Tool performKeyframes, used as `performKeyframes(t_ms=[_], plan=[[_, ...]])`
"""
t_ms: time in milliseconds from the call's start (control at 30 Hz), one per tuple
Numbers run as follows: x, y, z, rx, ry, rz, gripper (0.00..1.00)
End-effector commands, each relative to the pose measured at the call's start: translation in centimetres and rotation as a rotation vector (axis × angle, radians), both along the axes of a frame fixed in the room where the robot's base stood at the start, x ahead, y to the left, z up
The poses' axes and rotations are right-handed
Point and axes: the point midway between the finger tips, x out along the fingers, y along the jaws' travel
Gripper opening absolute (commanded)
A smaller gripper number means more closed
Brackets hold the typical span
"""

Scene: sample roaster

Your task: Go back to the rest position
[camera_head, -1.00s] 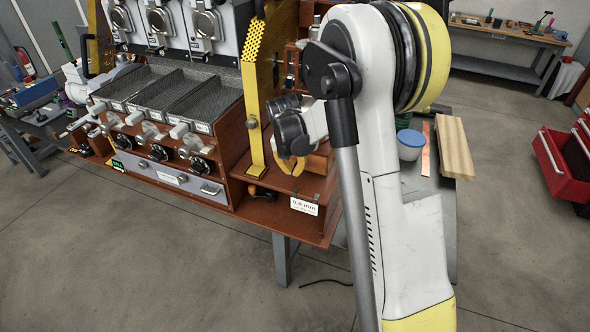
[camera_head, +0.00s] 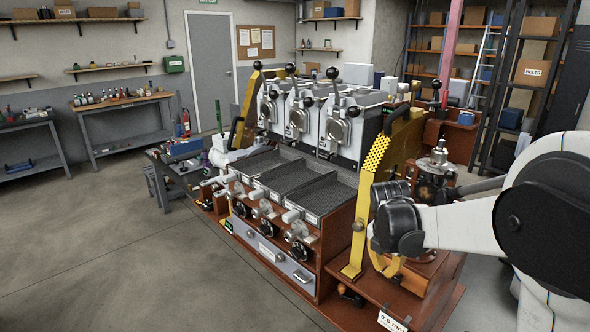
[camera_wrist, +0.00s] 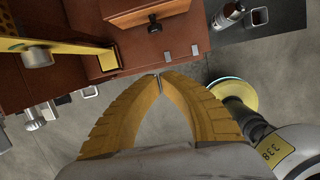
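My gripper (camera_head: 386,266) is at the right end of the sample roaster (camera_head: 330,270), just right of its yellow upright bracket (camera_head: 372,200). In the wrist view the two yellow fingers of my gripper (camera_wrist: 158,77) meet at their tips, with nothing seen between them. The tips point toward the roaster's red-brown base (camera_wrist: 180,65). My white arm reaches in from the right edge of the head view and hides part of the roaster's right end.
Grey sample trays (camera_head: 300,185) and several knobs line the roaster's front. A workbench (camera_head: 125,125) stands at the back left, and shelves (camera_head: 520,100) with boxes at the back right. The floor (camera_head: 110,240) at the left is open. A yellow disc (camera_wrist: 235,95) lies right of my fingers.

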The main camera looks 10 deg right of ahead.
Motion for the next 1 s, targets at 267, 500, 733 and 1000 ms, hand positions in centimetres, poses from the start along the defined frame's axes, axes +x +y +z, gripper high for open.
performKeyframes(t_ms=[267,500,733,1000], plan=[[-7.5,4.4,6.2,0.223,-0.248,-0.649,0.0],[-15.3,7.9,8.2,0.546,-0.416,-1.306,0.0],[-20.6,10.1,7.3,0.841,-0.452,-1.806,0.0],[-22.1,10.7,6.6,0.951,-0.441,-1.986,0.0]])
